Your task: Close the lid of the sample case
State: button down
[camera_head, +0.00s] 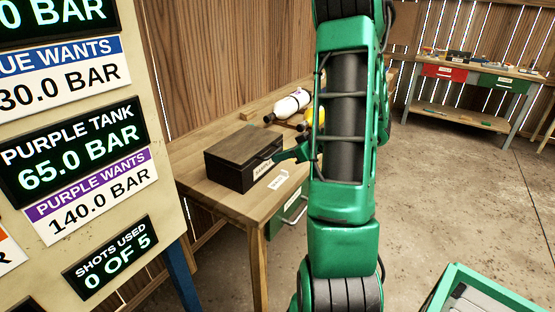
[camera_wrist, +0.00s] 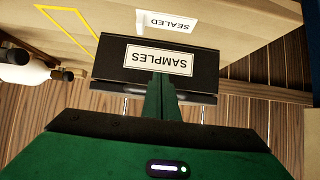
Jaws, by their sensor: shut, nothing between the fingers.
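The sample case (camera_head: 232,174) is a dark box on the wooden table, with a white "SAMPLES" label on its front. Its dark lid (camera_head: 243,145) lies down over the box and looks level; a small gap at the seam cannot be ruled out. In the wrist view the case (camera_wrist: 110,62) appears upside down, its label facing me. My gripper (camera_head: 283,155) is shut and empty, its tips at the case's front near the lid edge.
A "SEALED" label (camera_head: 278,179) lies on the table (camera_head: 212,198) in front of the case. A white tank (camera_head: 289,105) and a yellow one, partly hidden by my arm, lie behind it. A sign board (camera_head: 100,215) stands at left. Open floor lies right.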

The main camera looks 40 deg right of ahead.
jog(key=s+d+f, duration=0.1)
jog(key=s+d, duration=0.1)
jog(key=s, duration=0.7)
jog(key=w+r+g, duration=0.2)
jog(key=w+r, duration=0.1)
jog(key=r, duration=1.6)
jog(key=s+f+x, duration=0.1)
jog(key=x, duration=1.2)
jog(key=shift+s+d+f, duration=0.2)
jog(key=shift+s+f, duration=0.15)
jog(key=shift+s+d+f, duration=0.1)
jog(key=shift+s+f, duration=0.1)
jog(key=shift+f, duration=0.55)
jog(key=shift+s+f, duration=0.2)
jog(key=shift+f, duration=0.6)
jog(key=shift+s+d+f, duration=0.1)
jog(key=shift+s+f, duration=0.15)
jog(key=shift+f, duration=0.5)
jog(key=shift+a, duration=0.1)
